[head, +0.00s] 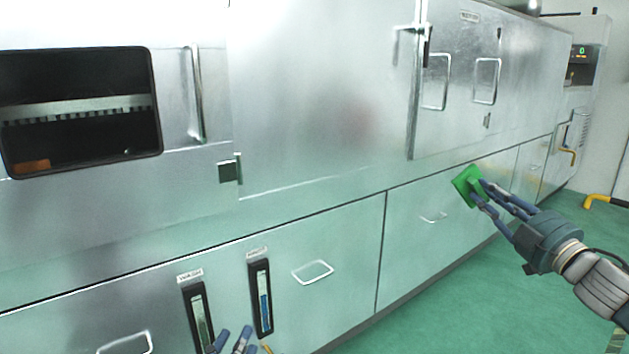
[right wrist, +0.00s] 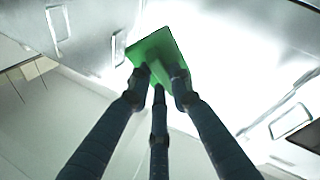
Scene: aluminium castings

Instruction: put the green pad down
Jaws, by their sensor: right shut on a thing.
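The green pad (head: 466,185) is a flat square with a raised grip on its back. My right gripper (head: 479,193) is shut on that grip and holds the pad up at the right of the head view, in front of the metal machine's lower panels. Whether the pad touches the panel cannot be told. In the right wrist view the pad (right wrist: 155,50) shows between the fingertips of the gripper (right wrist: 160,78). My left gripper (head: 232,342) shows only by its fingertips at the bottom edge of the head view; its opening is unclear.
A long metal machine (head: 300,110) with doors and handles fills the left and middle. It has a dark window (head: 80,135) and two level gauges (head: 261,298). The green floor (head: 480,290) is open at the lower right. A yellow pipe (head: 600,199) stands at the far right.

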